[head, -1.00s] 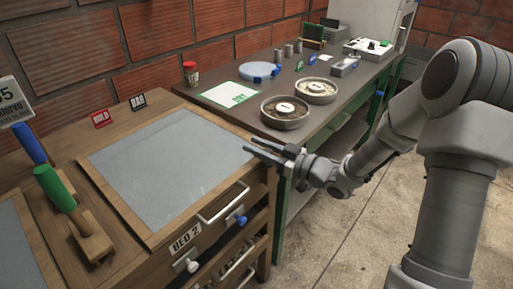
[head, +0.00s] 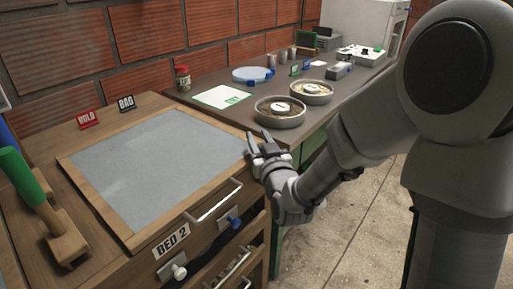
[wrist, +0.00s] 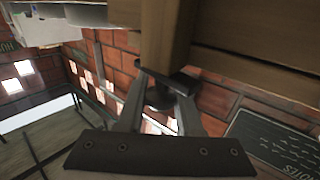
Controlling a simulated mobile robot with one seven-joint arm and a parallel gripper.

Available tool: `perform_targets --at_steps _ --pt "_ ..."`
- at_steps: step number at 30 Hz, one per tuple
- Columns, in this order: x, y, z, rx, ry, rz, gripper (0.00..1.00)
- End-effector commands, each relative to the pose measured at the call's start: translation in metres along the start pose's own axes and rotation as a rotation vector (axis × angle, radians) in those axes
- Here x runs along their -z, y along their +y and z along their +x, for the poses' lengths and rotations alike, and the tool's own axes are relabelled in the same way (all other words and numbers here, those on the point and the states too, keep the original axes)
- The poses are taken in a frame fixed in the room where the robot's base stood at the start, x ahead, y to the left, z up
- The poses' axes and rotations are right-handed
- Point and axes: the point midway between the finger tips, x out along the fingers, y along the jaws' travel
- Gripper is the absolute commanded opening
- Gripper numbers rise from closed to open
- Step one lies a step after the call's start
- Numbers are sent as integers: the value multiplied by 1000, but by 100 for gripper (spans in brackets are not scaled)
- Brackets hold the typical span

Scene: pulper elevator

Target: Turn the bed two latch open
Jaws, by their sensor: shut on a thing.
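The bed two cabinet has a BED 2 label (head: 171,244) on its front. A white knob (head: 178,271) sits on a metal plate below the label, and a blue knob (head: 234,221) sits to its right, below a drawer handle (head: 215,202). I cannot tell which knob is the latch. My gripper (head: 260,138) is at the cabinet's right rear corner, well away from both knobs. In the wrist view its fingers (wrist: 160,98) straddle a wooden post (wrist: 160,45), apparently part of the cabinet. A dark piece hides the contact.
A grey screen (head: 155,160) covers the cabinet top. A green-handled wooden tool (head: 45,210) lies at left. Two round pans (head: 280,112) stand on the dark bench behind my gripper. Open floor (head: 350,240) lies right of the cabinet.

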Motion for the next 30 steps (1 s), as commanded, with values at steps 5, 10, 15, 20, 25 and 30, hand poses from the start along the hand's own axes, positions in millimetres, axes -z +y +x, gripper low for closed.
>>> perform_targets --at_steps 5,10,15,20,25,30 --pt "-4 1 -1 -79 -2 0 0" --pt "-3 3 -1 -132 -4 1 0" --pt "-2 4 -1 -159 -4 1 0" --pt "-2 5 -1 -168 -5 0 0" --pt "-1 5 -1 -169 -4 0 0" --pt "-1 5 0 -169 -4 1 40"
